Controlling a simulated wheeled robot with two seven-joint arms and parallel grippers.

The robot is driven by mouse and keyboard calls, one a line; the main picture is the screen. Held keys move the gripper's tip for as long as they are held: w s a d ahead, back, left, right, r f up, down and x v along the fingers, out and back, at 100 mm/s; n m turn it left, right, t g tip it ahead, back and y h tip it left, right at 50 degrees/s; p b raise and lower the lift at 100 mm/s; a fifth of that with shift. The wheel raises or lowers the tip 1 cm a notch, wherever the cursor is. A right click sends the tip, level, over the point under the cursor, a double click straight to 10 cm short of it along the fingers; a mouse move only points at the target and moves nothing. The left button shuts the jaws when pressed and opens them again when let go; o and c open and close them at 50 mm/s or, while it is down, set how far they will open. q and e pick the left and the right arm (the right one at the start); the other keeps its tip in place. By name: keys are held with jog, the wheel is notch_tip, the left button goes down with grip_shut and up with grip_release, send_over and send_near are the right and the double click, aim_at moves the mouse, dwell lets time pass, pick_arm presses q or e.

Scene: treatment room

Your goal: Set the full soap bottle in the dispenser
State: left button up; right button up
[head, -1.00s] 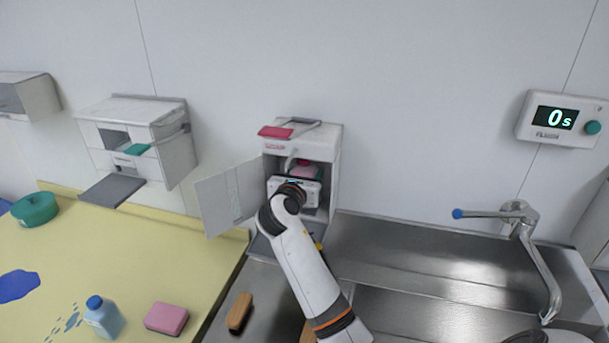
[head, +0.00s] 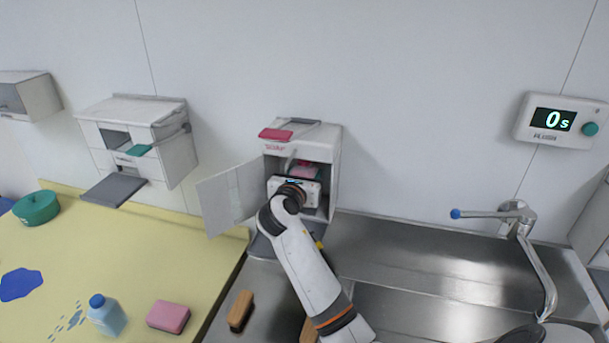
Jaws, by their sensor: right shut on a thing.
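The dispenser (head: 327,150) is a white wall box with a red flap on top. Its front door (head: 229,197) stands open to the left. My right gripper (head: 300,182) reaches into the open front and is shut on the full soap bottle (head: 305,171). Only a pink part of the bottle shows above the gripper, inside the box. The gripper hides the rest, so I cannot tell whether the bottle touches the bottom or back. My left gripper is not in view.
A blue bottle (head: 107,315) and a pink sponge (head: 168,317) stand on the yellow counter at left. A brush (head: 240,311) lies on the steel counter. A second white dispenser (head: 135,135) hangs to the left. A tap (head: 535,255) stands at right.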

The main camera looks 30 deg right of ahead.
jog(key=o, duration=1.6)
jog(key=shift+c, duration=0.2)
jog(key=shift+s+a, duration=0.15)
jog(key=shift+a, duration=0.1)
jog(key=b+v, duration=0.3)
jog(key=v, duration=0.8)
jog(key=shift+a, duration=0.2)
jog(key=shift+s, duration=0.2)
